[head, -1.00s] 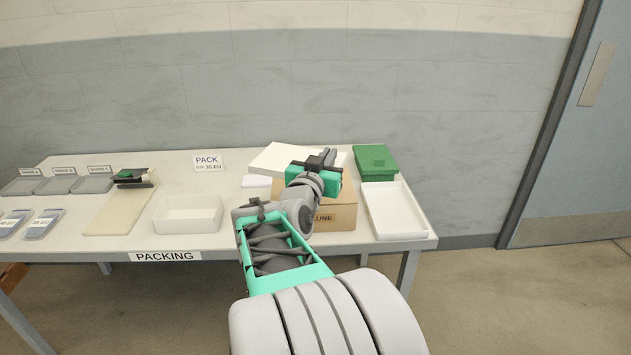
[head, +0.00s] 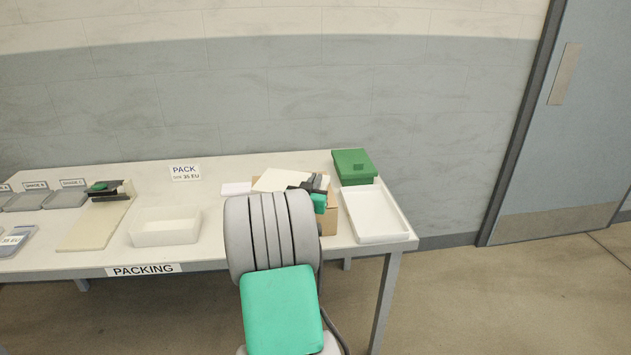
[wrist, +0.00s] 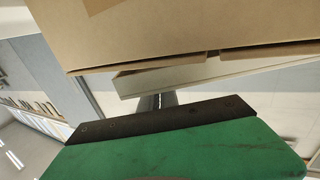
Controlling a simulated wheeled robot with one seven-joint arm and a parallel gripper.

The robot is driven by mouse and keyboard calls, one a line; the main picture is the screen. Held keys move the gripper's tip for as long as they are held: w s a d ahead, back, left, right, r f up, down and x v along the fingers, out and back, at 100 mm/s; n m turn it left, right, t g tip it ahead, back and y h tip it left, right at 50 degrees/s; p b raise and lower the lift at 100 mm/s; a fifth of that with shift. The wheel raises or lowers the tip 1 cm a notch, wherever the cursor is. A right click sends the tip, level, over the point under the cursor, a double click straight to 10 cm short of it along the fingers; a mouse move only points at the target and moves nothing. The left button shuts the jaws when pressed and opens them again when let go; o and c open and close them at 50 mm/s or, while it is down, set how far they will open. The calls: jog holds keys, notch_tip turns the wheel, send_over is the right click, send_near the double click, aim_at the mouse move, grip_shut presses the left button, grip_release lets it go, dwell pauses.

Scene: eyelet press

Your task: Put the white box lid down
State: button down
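The white box lid (head: 283,180) is a pale flat slab at the brown cardboard box (head: 330,222) on the packing table's right part. My gripper (head: 314,186) is at the lid's right side, partly hidden by my arm in the head view. In the wrist view, the lid (wrist: 205,76) shows as a pale slab with a rim, close to the cardboard box (wrist: 190,35). My gripper's dark fingers (wrist: 157,101) are close together at the lid's edge and seem shut on it; their tips are hidden. Whether the lid rests on the box cannot be told.
A shallow white tray (head: 376,233) lies at the table's right end, with a green box (head: 354,168) behind it. An open white box (head: 165,230) stands left of my arm. A small white block (head: 236,188) lies at the back. Table between them is bare.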

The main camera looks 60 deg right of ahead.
jog(key=shift+r, duration=0.1)
jog(key=shift+f+b, duration=0.35)
jog(key=shift+b, duration=0.1)
jog(key=shift+f+b, duration=0.15)
jog(key=shift+b, duration=0.15)
jog(key=c, duration=1.6)
grip_release()
